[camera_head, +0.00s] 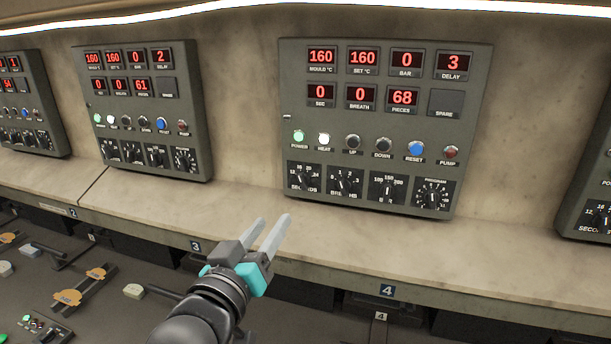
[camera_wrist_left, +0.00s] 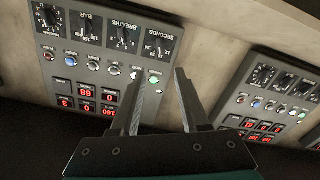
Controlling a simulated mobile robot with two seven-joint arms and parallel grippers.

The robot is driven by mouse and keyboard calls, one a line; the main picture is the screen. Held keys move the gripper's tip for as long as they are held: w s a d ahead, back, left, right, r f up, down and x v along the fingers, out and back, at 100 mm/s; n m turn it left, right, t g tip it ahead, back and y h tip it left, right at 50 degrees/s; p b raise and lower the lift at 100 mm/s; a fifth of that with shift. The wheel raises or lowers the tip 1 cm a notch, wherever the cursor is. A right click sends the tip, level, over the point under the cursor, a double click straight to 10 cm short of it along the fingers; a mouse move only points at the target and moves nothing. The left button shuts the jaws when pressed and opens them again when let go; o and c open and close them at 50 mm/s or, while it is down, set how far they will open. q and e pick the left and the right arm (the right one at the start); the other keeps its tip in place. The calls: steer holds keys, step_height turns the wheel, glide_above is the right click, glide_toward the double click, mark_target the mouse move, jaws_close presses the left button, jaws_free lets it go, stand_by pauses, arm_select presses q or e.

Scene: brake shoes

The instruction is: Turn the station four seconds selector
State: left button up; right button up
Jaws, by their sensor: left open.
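The station four panel (camera_head: 385,125) is the grey box above the "4" label (camera_head: 387,291), with 68 on its pieces display. Its seconds selector (camera_head: 303,178) is a black knob on a dark dial plate at the panel's lower left. The wrist view shows the panel upside down, with the seconds selector (camera_wrist_left: 158,47) at the upper middle. My left gripper (camera_head: 267,224) is open and empty, below and left of the selector, apart from it. Its two fingers (camera_wrist_left: 160,76) point toward the panel. The knob's exact pointer setting is too small to read. My right gripper is not in view.
Breaths, bar and program dials (camera_head: 433,195) sit right of the seconds selector, with a row of buttons (camera_head: 415,150) above. A pale ledge (camera_head: 480,248) runs below the panels. A similar panel (camera_head: 148,110) stands left. The wall between the panels is clear.

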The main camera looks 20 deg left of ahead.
mark_target(301, 180)
arm_select(q)
steer(key=w+p, duration=0.1)
steer(key=w, duration=0.7)
steer(key=w+p, duration=0.1)
steer(key=w, duration=0.3)
steer(key=shift+w+d+r+p, duration=0.15)
steer(key=shift+w+d+p, duration=0.1)
steer(key=shift+p, duration=0.1)
steer(key=shift+w, duration=0.9)
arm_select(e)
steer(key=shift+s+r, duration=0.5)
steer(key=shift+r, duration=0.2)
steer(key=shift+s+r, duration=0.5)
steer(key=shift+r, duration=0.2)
arm_select(q)
jaws_close()
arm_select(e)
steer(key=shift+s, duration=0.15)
